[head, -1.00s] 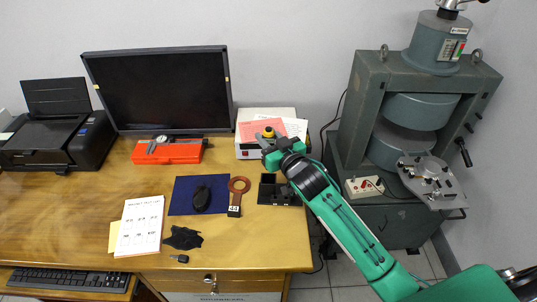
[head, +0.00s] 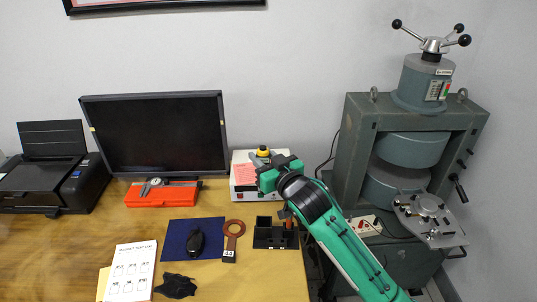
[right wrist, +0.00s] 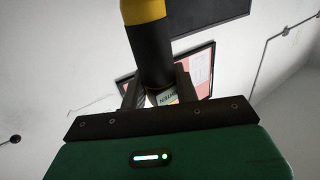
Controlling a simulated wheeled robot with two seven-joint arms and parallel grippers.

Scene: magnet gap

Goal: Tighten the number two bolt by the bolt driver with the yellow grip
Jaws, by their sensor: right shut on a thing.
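My right gripper (head: 265,172) is shut on the bolt driver, whose yellow grip (head: 263,150) shows at its upper end. In the right wrist view the driver (right wrist: 152,50) stands between the fingers, its dark body and yellow band above the jaws. The gripper is in the air in front of the white box at the back of the desk. The grey-green magnet machine (head: 361,105) stands to the right, with a round-fitted metal plate (head: 432,218) on its front. I cannot make out which bolt is number two. My left gripper is not in view.
A black holder (head: 268,243) stands on the desk (head: 260,280) below my right gripper. The white box (head: 241,160) is close behind the gripper. The monitor (head: 150,135) and red caliper case (head: 160,197) are to the left. A power strip (head: 367,226) lies before the machine.

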